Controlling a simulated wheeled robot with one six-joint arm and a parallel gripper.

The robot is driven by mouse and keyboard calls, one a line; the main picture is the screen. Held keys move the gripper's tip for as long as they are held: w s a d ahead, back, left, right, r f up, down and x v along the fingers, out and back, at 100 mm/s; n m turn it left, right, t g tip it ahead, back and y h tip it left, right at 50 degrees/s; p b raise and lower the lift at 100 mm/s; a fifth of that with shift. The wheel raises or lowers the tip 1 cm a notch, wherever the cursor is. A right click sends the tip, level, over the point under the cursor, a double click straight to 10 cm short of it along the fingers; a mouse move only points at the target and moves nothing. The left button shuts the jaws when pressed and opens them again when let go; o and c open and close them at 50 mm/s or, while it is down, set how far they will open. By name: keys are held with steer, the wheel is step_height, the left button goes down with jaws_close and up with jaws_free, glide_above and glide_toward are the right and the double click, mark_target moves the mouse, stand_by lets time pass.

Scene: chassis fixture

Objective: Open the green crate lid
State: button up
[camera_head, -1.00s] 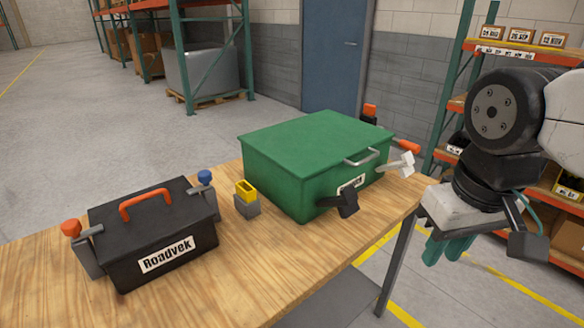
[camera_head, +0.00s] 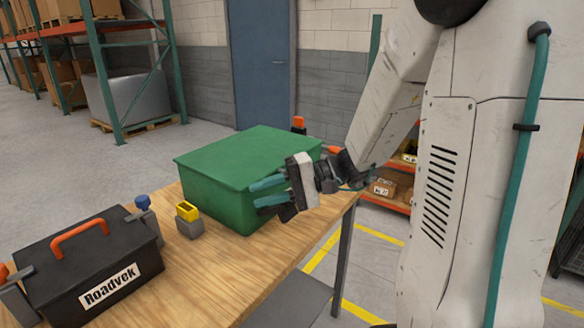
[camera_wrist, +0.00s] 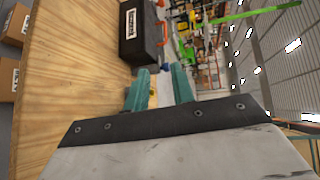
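The green crate (camera_head: 205,190) stands on the wooden table with its flat lid (camera_head: 240,155) closed. My gripper (camera_head: 252,193) is in front of the crate's front face, its two teal fingers apart with nothing seen between them. In the wrist view the fingers (camera_wrist: 160,78) are also spread; I cannot make out the crate there.
A black Roadvek toolbox (camera_head: 95,265) with an orange handle stands at the left, also in the wrist view (camera_wrist: 130,45). A small grey block with a yellow top (camera_head: 188,220) sits between it and the crate. The table's front (camera_head: 235,275) is bare.

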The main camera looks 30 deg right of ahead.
steer(key=w+d+f+m+t, duration=0.1)
steer(key=w+d+t, duration=0.1)
steer(key=d, duration=0.1)
steer(key=w+d+f+m+t, duration=0.1)
steer(key=w+d+t, duration=0.1)
steer(key=d, duration=0.1)
steer(key=w+d+m+t+h, duration=0.1)
steer(key=w+d+m+t, duration=0.1)
steer(key=d+t, duration=0.1)
steer(key=shift+d+f, duration=0.35)
steer(key=shift+f, duration=0.05)
steer(key=w+d+f+m+t+h, duration=0.1)
steer(key=d+f+m+t+h, duration=0.15)
steer(key=d, duration=0.35)
steer(key=w+d+f+m+t+h, duration=0.1)
steer(key=d+f+m+t+h, duration=0.2)
steer(key=d, duration=0.4)
steer(key=shift+n+t+h, duration=0.25)
steer(key=shift+t+h, duration=0.2)
steer(key=shift+h, duration=0.2)
steer(key=x, duration=0.8)
steer(key=shift+s+a+r, duration=0.1)
steer(key=shift+a+r, duration=0.05)
steer(key=shift+r, duration=0.1)
